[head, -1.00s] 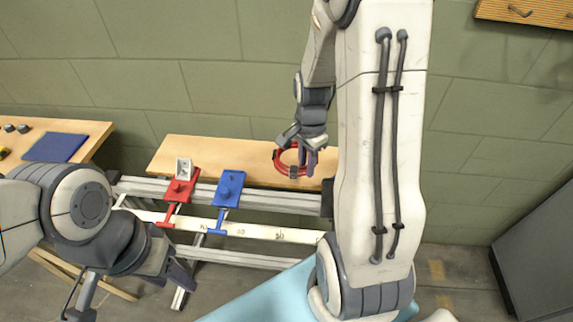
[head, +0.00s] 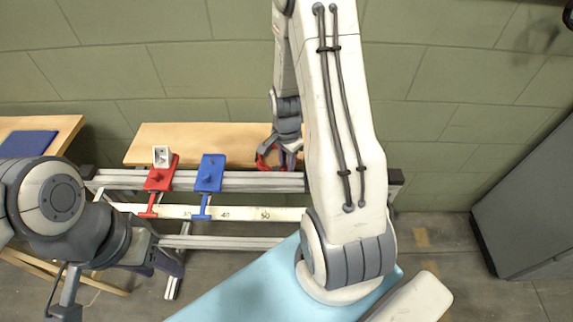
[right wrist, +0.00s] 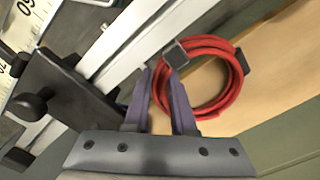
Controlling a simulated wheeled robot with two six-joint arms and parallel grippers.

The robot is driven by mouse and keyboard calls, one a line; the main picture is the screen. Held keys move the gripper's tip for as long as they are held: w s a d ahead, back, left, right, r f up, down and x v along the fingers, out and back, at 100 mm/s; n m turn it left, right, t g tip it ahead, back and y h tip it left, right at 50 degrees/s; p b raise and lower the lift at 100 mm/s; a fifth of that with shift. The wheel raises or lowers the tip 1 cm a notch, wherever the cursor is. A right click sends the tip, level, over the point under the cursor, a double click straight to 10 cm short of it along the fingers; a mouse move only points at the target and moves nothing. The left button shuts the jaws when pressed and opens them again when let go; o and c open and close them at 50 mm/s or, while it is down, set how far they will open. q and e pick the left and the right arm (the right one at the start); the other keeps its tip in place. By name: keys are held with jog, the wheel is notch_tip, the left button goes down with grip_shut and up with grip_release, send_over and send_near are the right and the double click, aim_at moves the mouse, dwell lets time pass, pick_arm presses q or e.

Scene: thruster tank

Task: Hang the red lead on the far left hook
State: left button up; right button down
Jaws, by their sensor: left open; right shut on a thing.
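The red lead (right wrist: 208,44) is a coil with dark ties, in the right wrist view above the wooden bench. It also shows in the head view (head: 262,163), partly hidden by my right gripper. My right gripper (right wrist: 162,76) is shut on the red lead at the coil's near side, by a dark square tie. Whether the coil still touches the bench I cannot tell. My left gripper (head: 168,260) is open and empty at the lower left, in front of the rail frame. No hook shows in either view.
The wooden bench (head: 200,142) stands against the green block wall. In front runs a metal rail frame (head: 240,183) with a red slider (head: 160,180), a blue slider (head: 209,175) and a scale strip (head: 240,214). A grey cabinet (head: 530,210) stands at the right.

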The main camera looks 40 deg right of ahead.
jog(key=shift+f, duration=0.15)
jog(key=shift+f, duration=0.15)
jog(key=c, duration=0.7)
grip_release()
jog(key=shift+c, duration=0.2)
